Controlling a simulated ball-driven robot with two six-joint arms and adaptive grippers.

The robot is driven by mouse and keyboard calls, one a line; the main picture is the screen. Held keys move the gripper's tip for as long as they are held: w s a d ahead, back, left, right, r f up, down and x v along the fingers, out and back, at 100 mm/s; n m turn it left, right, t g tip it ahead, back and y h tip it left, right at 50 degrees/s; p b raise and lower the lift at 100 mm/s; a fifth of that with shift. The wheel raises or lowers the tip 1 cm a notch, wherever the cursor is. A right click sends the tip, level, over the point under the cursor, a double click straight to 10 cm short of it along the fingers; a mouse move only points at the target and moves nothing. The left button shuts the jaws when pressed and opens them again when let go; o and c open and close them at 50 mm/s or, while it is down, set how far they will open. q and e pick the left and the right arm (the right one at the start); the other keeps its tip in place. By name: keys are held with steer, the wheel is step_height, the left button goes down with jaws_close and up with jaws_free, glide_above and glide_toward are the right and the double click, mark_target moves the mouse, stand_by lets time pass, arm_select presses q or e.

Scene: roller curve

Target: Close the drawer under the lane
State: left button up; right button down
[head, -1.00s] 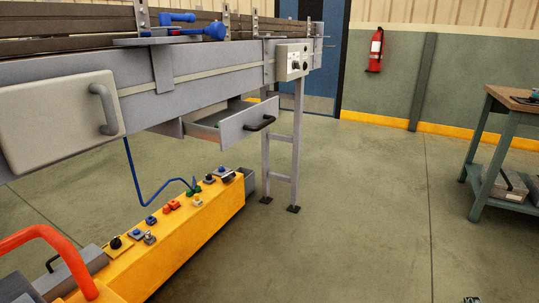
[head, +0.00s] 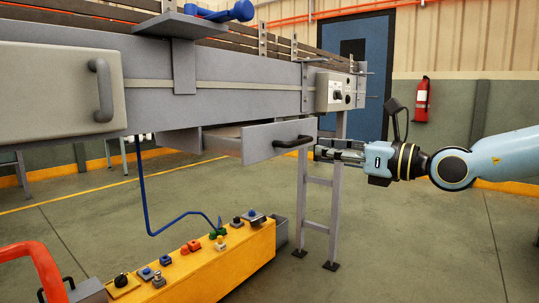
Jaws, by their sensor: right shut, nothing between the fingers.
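The grey drawer (head: 262,143) hangs under the lane (head: 225,68) and stands open, with its side wall showing behind the front. Its dark bar handle (head: 294,142) is on the front panel. My right gripper (head: 318,153) comes in from the right, level with the drawer front. It is shut and empty, with its fingertips close to the right edge of the front panel, by the handle. I cannot tell whether they touch it. My left gripper is not in view.
A grey leg frame (head: 318,200) stands behind and below my gripper. A control box (head: 336,92) is on the lane side above. A yellow box with knobs (head: 215,265) lies on the floor below. A cabinet door with a handle (head: 60,88) is at left. Floor at right is clear.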

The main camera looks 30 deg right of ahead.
steer(key=w+b, duration=0.2)
steer(key=b, duration=0.1)
steer(key=p, duration=0.1)
glide_toward(265, 142)
steer(key=x, duration=0.4)
steer(key=shift+x, duration=1.15)
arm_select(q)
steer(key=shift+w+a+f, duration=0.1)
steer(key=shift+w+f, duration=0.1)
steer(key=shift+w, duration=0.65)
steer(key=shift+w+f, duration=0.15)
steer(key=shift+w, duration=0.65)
arm_select(e)
steer(key=shift+w+a, duration=0.2)
steer(key=shift+w, duration=0.25)
